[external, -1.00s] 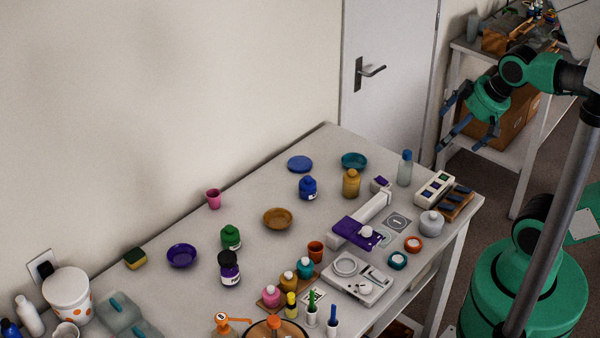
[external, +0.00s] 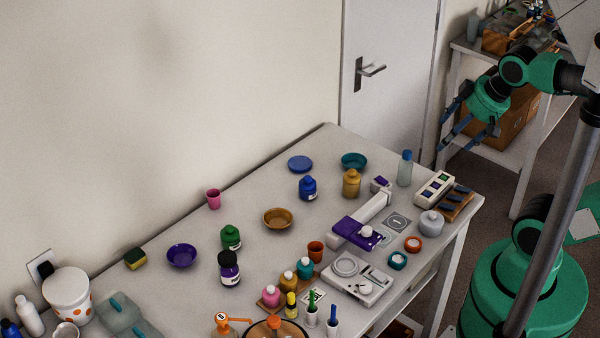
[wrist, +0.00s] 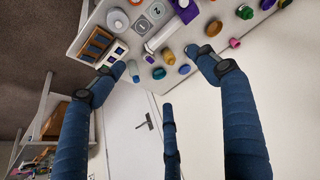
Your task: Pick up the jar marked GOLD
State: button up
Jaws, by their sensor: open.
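A gold-coloured jar (external: 351,184) stands upright at the far right part of the table, beside a blue jar (external: 307,188). It also shows in the wrist view (wrist: 168,56). I cannot read any marking on it. A smaller gold-coloured jar (external: 288,282) sits on a small board near the front, between a pink one and a teal one. My gripper (external: 462,122) is open and empty, off the table's right end and well apart from the jars. Its blue fingers spread wide in the wrist view (wrist: 160,76).
Near the larger gold jar are a teal bowl (external: 354,161), a clear bottle (external: 405,168), a blue disc (external: 300,163) and a small purple-topped box (external: 381,184). A brown-gold bowl (external: 278,218), green jar (external: 231,237) and dark-capped purple jar (external: 229,270) stand farther left.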

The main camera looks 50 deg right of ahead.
dwell(0.3)
jog(key=w+d+f+n+g+p, duration=0.1)
jog(key=w+f+g, duration=0.1)
jog(key=w, duration=0.8)
jog(key=w+d+f+n+g, duration=0.1)
jog(key=w+f, duration=0.2)
jog(key=w, duration=0.7)
jog(key=w+d+f+g, duration=0.1)
jog(key=w+f, duration=0.3)
jog(key=f, duration=0.1)
jog(key=w+d+f+n+p, duration=0.1)
jog(key=w+f, duration=0.4)
jog(key=f, duration=0.1)
jog(key=w+d+f+n+g, duration=0.1)
jog(key=w+f, duration=0.4)
jog(key=f, duration=0.1)
jog(key=shift+w+d+f+g, duration=0.15)
jog(key=shift+d+f+g, duration=0.05)
jog(key=shift+f+g, duration=0.1)
jog(key=shift+r, duration=0.1)
